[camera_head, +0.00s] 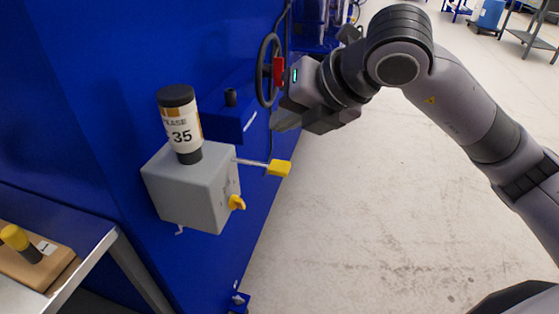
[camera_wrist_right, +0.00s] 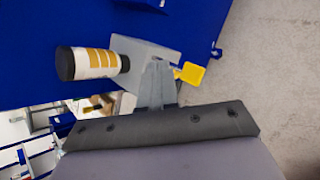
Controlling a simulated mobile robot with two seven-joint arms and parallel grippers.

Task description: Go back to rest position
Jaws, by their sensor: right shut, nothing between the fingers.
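My right gripper (camera_head: 284,123) is in front of the blue machine, to the right of the grey box (camera_head: 190,192) and above the yellow-tipped lever (camera_head: 279,168). In the right wrist view its fingers (camera_wrist_right: 158,68) are together with nothing between them, overlapping the grey box (camera_wrist_right: 135,52) in the picture. A bottle labelled 35 (camera_head: 182,128) stands upright on the box. The bottle (camera_wrist_right: 92,63) and the yellow lever end (camera_wrist_right: 191,73) also show in the wrist view. My left gripper is not in view.
The blue machine (camera_head: 110,60) fills the left and middle, with a dark handwheel (camera_head: 263,70) behind the gripper. A metal table (camera_head: 75,265) with a wooden block (camera_head: 35,262) stands at lower left. Clear concrete floor (camera_head: 380,200) lies to the right.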

